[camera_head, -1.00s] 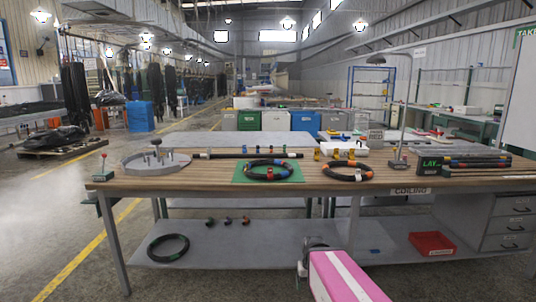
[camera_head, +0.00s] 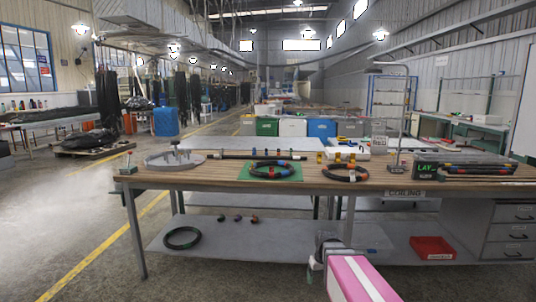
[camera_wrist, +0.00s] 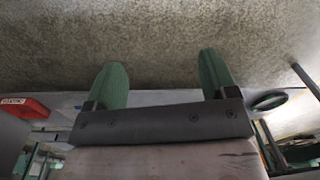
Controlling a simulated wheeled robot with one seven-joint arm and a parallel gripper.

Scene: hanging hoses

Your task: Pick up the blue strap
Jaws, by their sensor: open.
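The nearest match for the blue strap is a small blue band (camera_head: 287,154) on the long black rod lying across the bench top; I cannot tell for sure that it is the strap. A black hose coil (camera_head: 271,170) with coloured bands lies on a green mat (camera_head: 243,175). My gripper's two green fingers (camera_wrist: 162,78) show apart and empty in the wrist view. They are away from the bench-top items, with bare floor behind them. In the head view, my pink arm reaches in low at the front, and the fingers are not clear there.
The wooden bench (camera_head: 215,182) has a grey round fixture (camera_head: 176,160) at left and a second coil (camera_head: 345,172) at right. A lamp post (camera_head: 394,130) rises from it. The lower shelf holds a black ring (camera_head: 182,238), small fittings and a red tray (camera_head: 432,248). Floor in front is clear.

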